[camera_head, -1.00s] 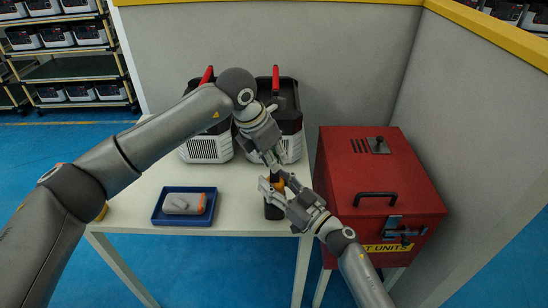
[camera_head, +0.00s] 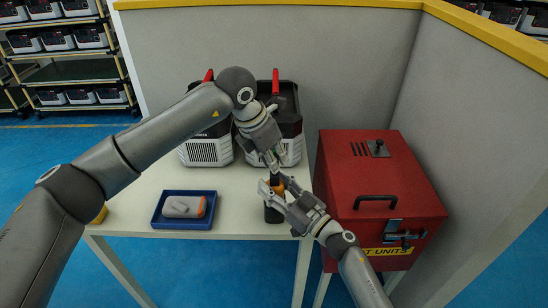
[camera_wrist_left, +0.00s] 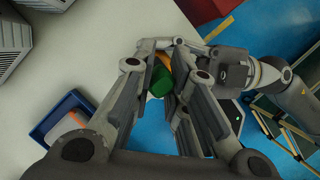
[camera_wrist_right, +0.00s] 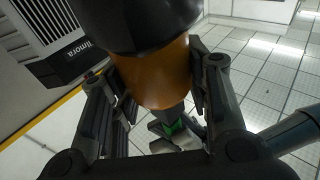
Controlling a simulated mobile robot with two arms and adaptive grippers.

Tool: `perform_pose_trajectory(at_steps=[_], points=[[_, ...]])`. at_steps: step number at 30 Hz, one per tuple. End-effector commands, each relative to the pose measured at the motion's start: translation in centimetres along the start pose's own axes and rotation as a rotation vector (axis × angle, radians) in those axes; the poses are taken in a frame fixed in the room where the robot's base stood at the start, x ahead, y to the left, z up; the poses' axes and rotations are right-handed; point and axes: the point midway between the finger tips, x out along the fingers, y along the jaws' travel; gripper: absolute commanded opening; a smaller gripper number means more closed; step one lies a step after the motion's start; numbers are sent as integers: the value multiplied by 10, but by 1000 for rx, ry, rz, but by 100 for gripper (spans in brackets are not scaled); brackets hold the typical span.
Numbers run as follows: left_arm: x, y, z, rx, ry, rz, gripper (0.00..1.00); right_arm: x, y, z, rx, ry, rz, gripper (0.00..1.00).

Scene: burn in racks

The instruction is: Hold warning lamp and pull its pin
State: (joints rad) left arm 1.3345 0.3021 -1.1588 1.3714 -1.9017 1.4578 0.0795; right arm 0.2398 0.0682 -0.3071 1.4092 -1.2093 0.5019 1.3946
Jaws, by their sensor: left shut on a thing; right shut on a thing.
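The warning lamp shows an orange band (camera_head: 279,187) and a dark body at the front right of the white table (camera_head: 160,180). My right gripper (camera_head: 274,189) is shut on the lamp. In the right wrist view, its fingers flank the orange band (camera_wrist_right: 153,75) below a large black part. My left gripper (camera_head: 272,163) comes from above and is shut on a small green piece (camera_wrist_left: 160,80), which appears to be the pin. The green also shows beside the orange band in the right wrist view (camera_wrist_right: 173,128). Fingers hide much of the lamp. I cannot tell whether it touches the table.
A blue tray (camera_head: 160,222) holding a grey and orange device (camera_head: 183,207) lies left of the lamp. Two black and white units with red handles (camera_head: 205,152) (camera_head: 289,126) stand behind. A red box (camera_head: 365,170) is close on the right. Grey partitions bound the back and right.

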Motion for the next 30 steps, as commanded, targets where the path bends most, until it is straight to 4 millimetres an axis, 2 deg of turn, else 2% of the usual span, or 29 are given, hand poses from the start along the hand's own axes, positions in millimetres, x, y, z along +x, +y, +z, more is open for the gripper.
perform_pose_trajectory(at_steps=[11, 30], points=[[-4, 0, 2, 0, -1, 0, 0, 0, 0, 0, 0, -1, 0, 14], [-27, 0, 12, 0, -1, 1, 0, 0, 0, 0, 0, -1, 0, 14]])
